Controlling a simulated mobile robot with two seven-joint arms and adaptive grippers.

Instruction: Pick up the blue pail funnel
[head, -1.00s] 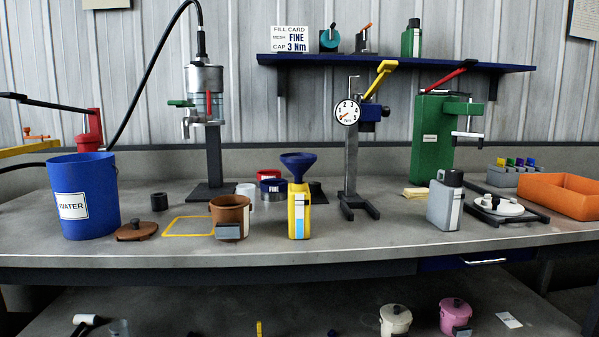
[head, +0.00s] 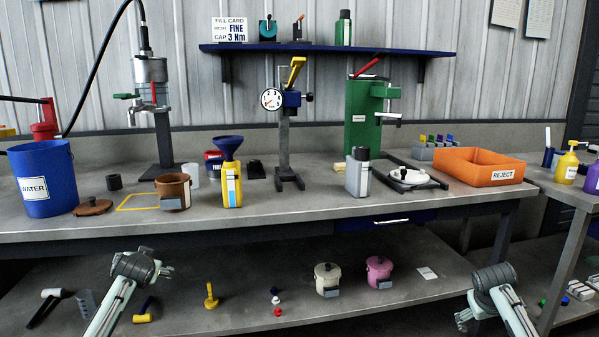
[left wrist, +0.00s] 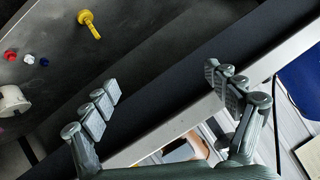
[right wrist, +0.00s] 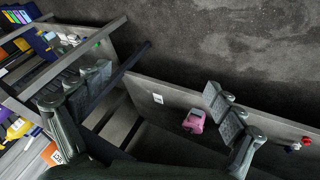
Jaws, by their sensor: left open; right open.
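A blue funnel (head: 227,147) sits upright in the top of a yellow bottle (head: 232,190) near the front of the bench. A blue pail labelled WATER (head: 44,180) stands at the bench's left end. My left gripper (head: 163,270) is low in front of the bench, left of and below the funnel, apart from it. Its open, empty fingers show in the left wrist view (left wrist: 161,82). My right gripper (head: 461,318) is low at the right, far from the funnel. Its fingers are open and empty in the right wrist view (right wrist: 158,80). Neither wrist view shows the funnel.
A brown pot (head: 173,192) stands just left of the yellow bottle, and a gauge stand (head: 285,150) to its right. A grey bottle (head: 357,176) and an orange REJECT bin (head: 480,167) are further right. The lower shelf (head: 240,300) holds lidded pots and small parts.

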